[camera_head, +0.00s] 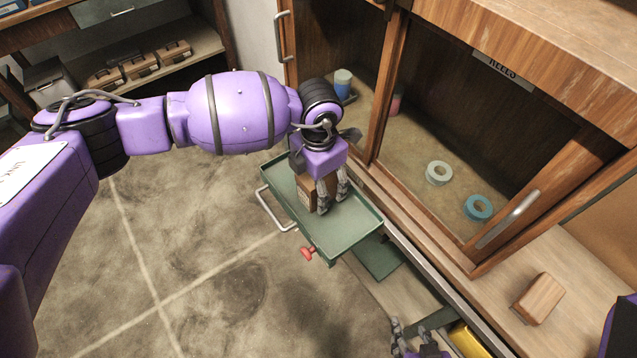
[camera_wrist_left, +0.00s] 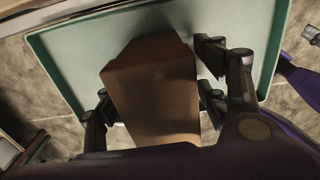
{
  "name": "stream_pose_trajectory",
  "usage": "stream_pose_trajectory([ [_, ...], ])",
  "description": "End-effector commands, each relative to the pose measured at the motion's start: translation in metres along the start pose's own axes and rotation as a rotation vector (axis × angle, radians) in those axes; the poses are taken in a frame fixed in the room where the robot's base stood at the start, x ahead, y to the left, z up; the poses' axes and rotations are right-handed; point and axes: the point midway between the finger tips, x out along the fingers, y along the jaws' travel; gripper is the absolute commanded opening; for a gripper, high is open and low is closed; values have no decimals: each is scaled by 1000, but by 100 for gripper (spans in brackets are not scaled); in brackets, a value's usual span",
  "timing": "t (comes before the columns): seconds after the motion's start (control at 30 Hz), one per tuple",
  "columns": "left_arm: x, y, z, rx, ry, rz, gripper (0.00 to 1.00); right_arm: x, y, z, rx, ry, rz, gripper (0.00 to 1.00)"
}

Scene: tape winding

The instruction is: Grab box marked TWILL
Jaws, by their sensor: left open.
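A brown box (camera_head: 306,196) stands on the green tray (camera_head: 350,232) in the head view, partly hidden behind my left gripper (camera_head: 334,192). No TWILL marking can be read on it. In the left wrist view the box (camera_wrist_left: 150,85) lies between the spread fingers of my left gripper (camera_wrist_left: 160,103). The fingers are open on either side of it, and I cannot tell if they touch it. My right gripper (camera_head: 420,340) is at the bottom edge of the head view, partly cut off.
A wooden cabinet with a sliding door handle (camera_head: 509,218) stands right of the tray. Inside lie a pale tape roll (camera_head: 439,173) and a blue tape roll (camera_head: 478,208). A wooden block (camera_head: 537,298) rests on the counter. A red knob (camera_head: 307,254) sticks out below the tray.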

Motion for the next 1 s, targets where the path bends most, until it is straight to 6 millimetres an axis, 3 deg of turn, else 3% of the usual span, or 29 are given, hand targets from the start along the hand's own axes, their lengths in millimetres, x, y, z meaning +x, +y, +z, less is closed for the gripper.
stream_pose_trajectory([
  [0.07, 0, 0, 0, 0, 0, 0, 62, 0, -1, -2, 2, 4, -1, 40],
  [0.43, -1, 0, 0, 0, 0, 0, 14, 1, -2, -3, 3, 5, -2, 40],
  [0.77, -4, 1, 0, 0, -1, 1, 14, 1, -1, 2, 2, -3, -1, 40],
  [1.0, -31, 0, 1, 3, -2, 1, 14, 1, 0, 10, -1, -16, -1, 40],
])
